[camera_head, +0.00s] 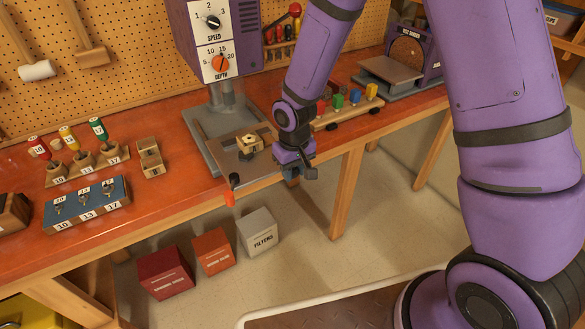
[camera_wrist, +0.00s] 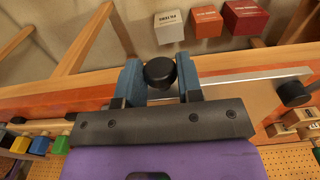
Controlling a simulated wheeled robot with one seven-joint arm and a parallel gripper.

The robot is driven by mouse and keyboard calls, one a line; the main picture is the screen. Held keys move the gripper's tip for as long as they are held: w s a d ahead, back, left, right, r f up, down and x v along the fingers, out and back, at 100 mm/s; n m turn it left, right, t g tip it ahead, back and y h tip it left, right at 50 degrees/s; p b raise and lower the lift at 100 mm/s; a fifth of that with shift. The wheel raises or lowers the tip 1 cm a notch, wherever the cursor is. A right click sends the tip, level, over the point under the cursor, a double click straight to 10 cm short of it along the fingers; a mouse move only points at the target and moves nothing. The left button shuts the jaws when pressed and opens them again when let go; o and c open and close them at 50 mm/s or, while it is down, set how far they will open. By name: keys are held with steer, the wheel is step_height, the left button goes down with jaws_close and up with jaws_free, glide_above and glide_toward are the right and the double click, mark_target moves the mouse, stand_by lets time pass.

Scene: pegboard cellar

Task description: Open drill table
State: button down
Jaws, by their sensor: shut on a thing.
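The drill press (camera_head: 215,35) stands at the bench's back edge with its speed and depth dials facing me. Its grey drill table (camera_head: 225,158) sits at the bench's front edge, with a small wooden block (camera_head: 249,143) on it. My gripper (camera_head: 300,172) is at the table's right front side. In the wrist view, the blue fingers of my gripper (camera_wrist: 161,80) are shut around a round black knob (camera_wrist: 159,71). My gripper hides this knob in the head view. A second black knob (camera_head: 234,179) with an orange part below it is at the table's left front.
Red, orange and grey boxes (camera_head: 259,231) stand on the floor below the bench. Labelled screwdrivers and a blue key block (camera_head: 86,204) are on the bench at left. A toy train (camera_head: 345,108) and sander (camera_head: 409,52) are at right.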

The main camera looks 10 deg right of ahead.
steer(key=shift+s+d, duration=0.1)
steer(key=shift+s, duration=0.1)
steer(key=c, duration=1.1)
jaws_free()
step_height(320, 180, up, 10)
steer(key=shift+f, duration=0.1)
steer(key=shift+r, duration=0.5)
